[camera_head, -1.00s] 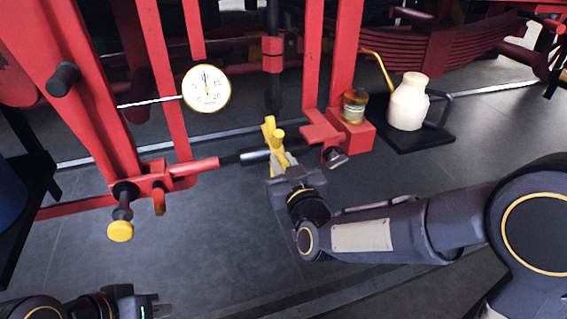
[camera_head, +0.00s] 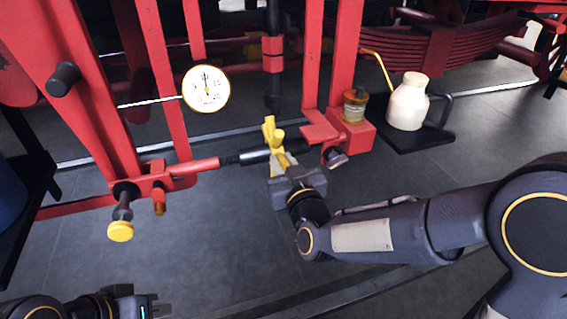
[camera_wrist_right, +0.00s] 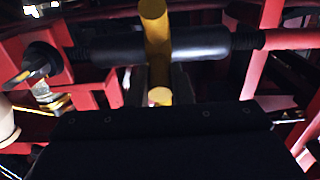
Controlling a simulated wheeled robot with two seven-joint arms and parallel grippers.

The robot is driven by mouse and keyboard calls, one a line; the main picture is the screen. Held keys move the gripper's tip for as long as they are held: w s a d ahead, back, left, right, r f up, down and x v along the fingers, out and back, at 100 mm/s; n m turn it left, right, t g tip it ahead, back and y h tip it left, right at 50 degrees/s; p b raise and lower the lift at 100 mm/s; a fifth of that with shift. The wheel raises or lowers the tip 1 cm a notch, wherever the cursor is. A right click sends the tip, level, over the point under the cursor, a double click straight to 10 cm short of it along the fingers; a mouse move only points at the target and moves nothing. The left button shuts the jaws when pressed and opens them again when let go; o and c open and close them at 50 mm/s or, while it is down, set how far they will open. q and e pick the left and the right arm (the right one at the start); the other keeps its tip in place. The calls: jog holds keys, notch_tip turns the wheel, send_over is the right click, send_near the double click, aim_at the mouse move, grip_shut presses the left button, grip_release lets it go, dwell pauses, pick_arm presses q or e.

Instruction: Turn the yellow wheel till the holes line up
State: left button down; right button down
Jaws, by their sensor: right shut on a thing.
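The yellow wheel (camera_head: 272,134) is a spoked hand wheel on a dark horizontal cylinder (camera_head: 254,157) between red brackets. My right gripper (camera_head: 281,168) is shut on a yellow spoke of it from below and in front. In the right wrist view the yellow spoke (camera_wrist_right: 155,45) stands upright across the dark cylinder, with its lower end between the fingers (camera_wrist_right: 160,88). The holes cannot be made out in either view. My left gripper (camera_head: 150,306) is at the bottom left, far from the wheel; its fingers are too cut off and small to judge.
A round white dial gauge (camera_head: 206,88) hangs left of the wheel. A yellow-capped knob (camera_head: 120,231) sticks out at the lower left. A cream jug (camera_head: 408,101) stands on a black tray (camera_head: 432,139) at right, beside a small glass oil cup (camera_head: 354,106). The floor in front is clear.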

jog(key=shift+s+f+b, duration=0.1)
jog(key=shift+f+b, duration=1.15)
jog(key=shift+f, duration=0.3)
jog(key=shift+f+b, duration=0.5)
jog(key=shift+b, duration=0.15)
jog(key=shift+w+f+b, duration=0.35)
jog(key=shift+f+b, duration=0.4)
jog(key=shift+a, duration=0.1)
jog(key=shift+r, duration=0.1)
